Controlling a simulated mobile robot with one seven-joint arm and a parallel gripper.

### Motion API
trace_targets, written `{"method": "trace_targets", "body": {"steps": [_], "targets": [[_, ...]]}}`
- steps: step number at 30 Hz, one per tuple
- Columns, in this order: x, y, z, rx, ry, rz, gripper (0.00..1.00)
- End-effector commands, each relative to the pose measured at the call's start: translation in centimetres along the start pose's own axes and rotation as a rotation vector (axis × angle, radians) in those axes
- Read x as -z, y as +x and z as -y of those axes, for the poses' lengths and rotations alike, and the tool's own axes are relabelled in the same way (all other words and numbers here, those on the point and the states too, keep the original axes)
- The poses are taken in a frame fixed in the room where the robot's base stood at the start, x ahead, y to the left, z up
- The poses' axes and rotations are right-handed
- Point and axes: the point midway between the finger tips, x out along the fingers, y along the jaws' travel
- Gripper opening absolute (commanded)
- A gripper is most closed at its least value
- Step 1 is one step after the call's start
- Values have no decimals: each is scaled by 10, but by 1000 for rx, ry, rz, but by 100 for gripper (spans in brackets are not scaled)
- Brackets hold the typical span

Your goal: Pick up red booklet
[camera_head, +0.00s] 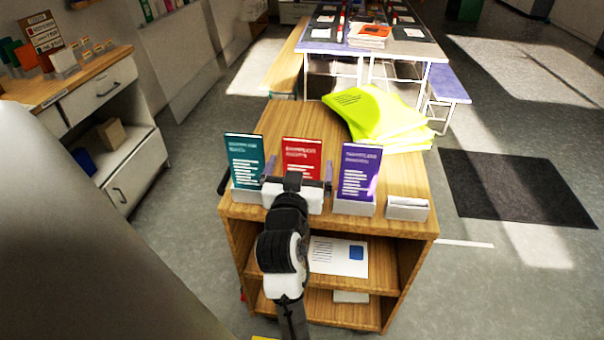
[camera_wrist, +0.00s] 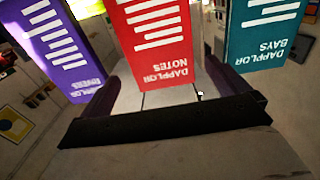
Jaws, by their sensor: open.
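The red booklet (camera_head: 302,152) stands upright on the wooden cart's top, between a teal booklet (camera_head: 243,152) and a purple booklet (camera_head: 359,165). My gripper (camera_head: 299,174) is in front of the red booklet's lower part, its fingers open on either side of it. My gripper hides the booklet's base and any holder there. In the wrist view the red booklet (camera_wrist: 155,42) appears upside down between the open fingers, with the purple booklet (camera_wrist: 50,45) left and the teal booklet (camera_wrist: 268,38) right. I cannot tell whether the fingers touch the booklet.
The wooden cart (camera_head: 400,185) has lower shelves with papers. A white holder (camera_head: 407,209) stands at its right front, and the purple booklet sits in a similar one. Bright yellow-green sheets (camera_head: 375,118) lie at the back. Behind is a long table (camera_head: 330,47) with benches.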

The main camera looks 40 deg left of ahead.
Motion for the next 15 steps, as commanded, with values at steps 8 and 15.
{"method": "trace_targets", "body": {"steps": [8, 15], "targets": [[2, 40, 2, -1, -1, 1, 100], [-1, 49, 2, 0, 1, -1, 100]]}}
